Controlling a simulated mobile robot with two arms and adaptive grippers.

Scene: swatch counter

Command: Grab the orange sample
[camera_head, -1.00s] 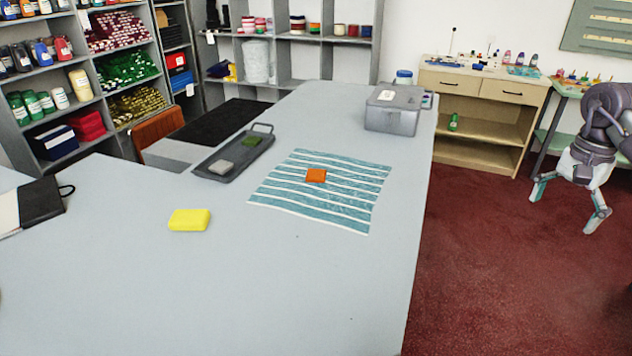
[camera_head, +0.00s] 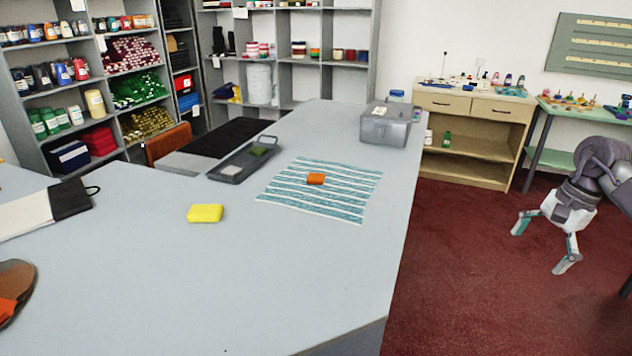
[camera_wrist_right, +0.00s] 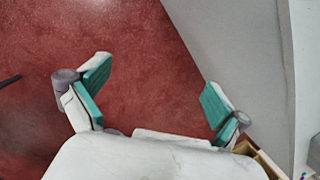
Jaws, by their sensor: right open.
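My right gripper (camera_head: 546,246) is open and empty at the right of the head view, over the red floor and well apart from the counter top and the sample. In the right wrist view its two teal-padded fingers (camera_wrist_right: 152,92) are spread wide with only floor and the grey counter side beyond them. The left gripper does not show in the head view.
A yellow block (camera_head: 205,213) lies left of the cloth. A dark tray (camera_head: 226,177) holds a grey and a green sample. A grey lidded box (camera_head: 385,127) stands at the counter's far end. A black book (camera_head: 71,199) lies at left. The counter's near middle is clear.

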